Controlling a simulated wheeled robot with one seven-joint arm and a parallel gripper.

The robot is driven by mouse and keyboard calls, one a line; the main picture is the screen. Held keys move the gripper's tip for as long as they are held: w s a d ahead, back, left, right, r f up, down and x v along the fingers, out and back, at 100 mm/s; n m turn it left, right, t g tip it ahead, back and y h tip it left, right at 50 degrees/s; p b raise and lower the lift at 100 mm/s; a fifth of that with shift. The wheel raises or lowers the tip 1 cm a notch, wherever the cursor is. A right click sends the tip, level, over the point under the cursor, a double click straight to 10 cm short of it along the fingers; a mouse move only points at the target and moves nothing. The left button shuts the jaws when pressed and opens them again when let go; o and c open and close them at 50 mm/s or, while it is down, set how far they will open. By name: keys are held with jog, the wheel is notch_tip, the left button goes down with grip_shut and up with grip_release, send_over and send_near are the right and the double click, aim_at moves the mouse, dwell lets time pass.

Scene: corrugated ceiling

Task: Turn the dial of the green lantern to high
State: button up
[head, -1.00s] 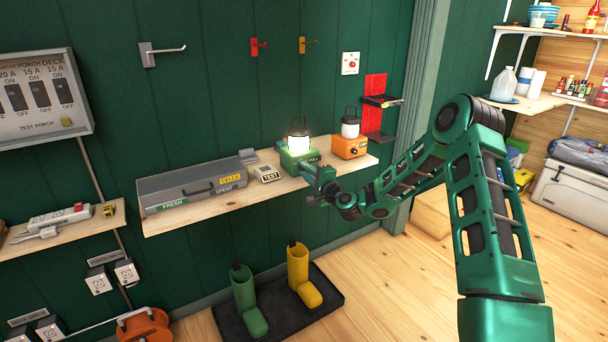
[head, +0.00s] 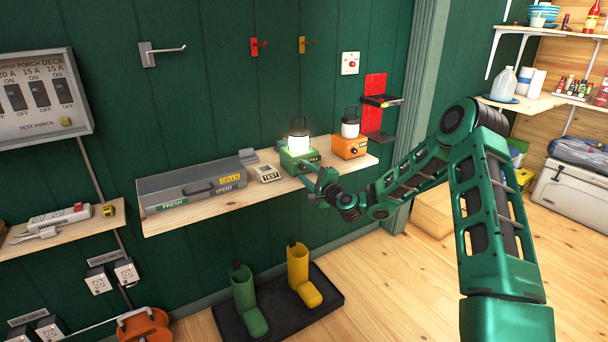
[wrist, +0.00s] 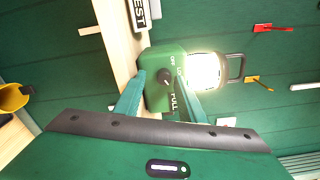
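The green lantern (head: 299,155) stands on the wooden wall shelf, its lamp lit. In the wrist view the green lantern (wrist: 178,62) appears sideways, with a dark round dial (wrist: 164,77) on its front face. Labels around the dial read OFF, LOW and FULL. The dial's exact pointing is too small to tell. My gripper (wrist: 160,88) is open, with one finger on each side of the dial. The fingertips are close to the lantern's front; I cannot tell whether they touch the dial. In the head view my gripper (head: 312,170) is in front of the lantern's lower right.
An orange lantern (head: 349,147) stands close on the right of the green one. A TEST box (head: 268,174) and a grey cell case (head: 195,186) are to its left on the shelf (head: 165,223). Boots (head: 298,275) stand on a tray below. Hooks are on the wall above.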

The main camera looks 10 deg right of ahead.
jog(key=shift+a+r, duration=0.1)
jog(key=shift+r, duration=0.1)
jog(key=shift+s, duration=0.1)
jog(key=v, duration=1)
jog(key=shift+s, duration=0.2)
jog(key=shift+f, duration=0.1)
